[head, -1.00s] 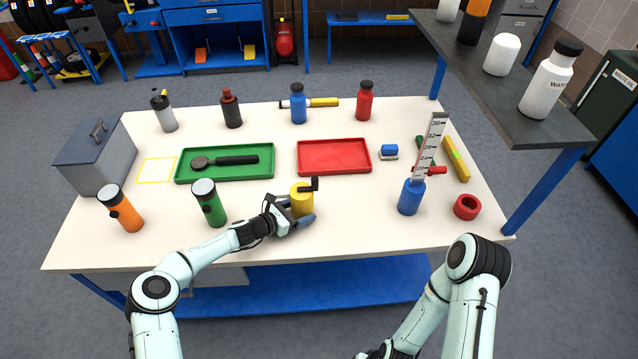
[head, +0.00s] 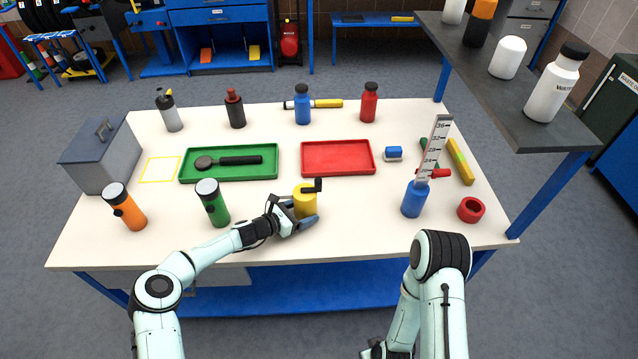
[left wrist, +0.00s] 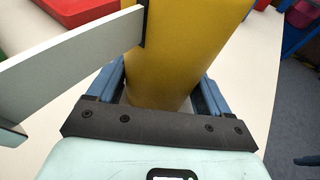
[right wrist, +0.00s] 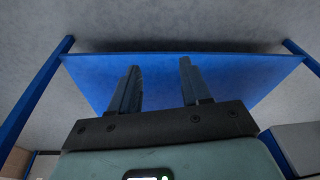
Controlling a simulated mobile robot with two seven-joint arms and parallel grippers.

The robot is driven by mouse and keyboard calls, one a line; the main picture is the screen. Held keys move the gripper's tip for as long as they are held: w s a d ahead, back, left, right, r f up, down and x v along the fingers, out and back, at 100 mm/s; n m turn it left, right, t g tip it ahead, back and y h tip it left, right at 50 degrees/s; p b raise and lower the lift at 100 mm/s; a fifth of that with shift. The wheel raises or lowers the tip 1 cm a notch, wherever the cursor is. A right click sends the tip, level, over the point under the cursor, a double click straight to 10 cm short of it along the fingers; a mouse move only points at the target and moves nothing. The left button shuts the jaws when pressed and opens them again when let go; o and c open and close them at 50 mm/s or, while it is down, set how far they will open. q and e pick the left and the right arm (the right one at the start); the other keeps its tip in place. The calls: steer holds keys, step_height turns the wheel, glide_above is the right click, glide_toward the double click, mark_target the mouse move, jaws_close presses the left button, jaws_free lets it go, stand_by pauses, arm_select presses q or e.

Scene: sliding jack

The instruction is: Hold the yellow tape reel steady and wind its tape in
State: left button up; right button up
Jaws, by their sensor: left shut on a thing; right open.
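The yellow tape reel (head: 305,203) stands upright near the table's front edge, with a black crank (head: 313,187) on top. My left gripper (head: 302,224) is shut around its lower body. In the left wrist view the yellow reel (left wrist: 185,55) fills the space between the fingers (left wrist: 160,92). A pale strip (left wrist: 70,60), apparently its tape, sticks out from a black slot on its side towards the left; its markings cannot be seen. My right gripper (right wrist: 157,80) is open and empty, low in front of the table; only part shows at the head view's bottom edge.
A blue reel (head: 414,199) with an upright numbered tape (head: 434,148) and a red ring (head: 471,209) stand right of the yellow reel. Green (head: 190,178) and red trays (head: 338,172) lie behind. Table between yellow and blue reels is clear.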

steer(key=w+d+r+n+t+h, duration=0.1)
steer(key=w+d+r+n+t, duration=0.2)
steer(key=w+n, duration=0.4)
steer(key=n+t+y, duration=0.4)
steer(key=n+t, duration=0.8)
steer(key=n, duration=1.7)
glide_toward(319, 186)
steer(key=x, duration=1.1)
steer(key=shift+w+f, duration=0.1)
jaws_close()
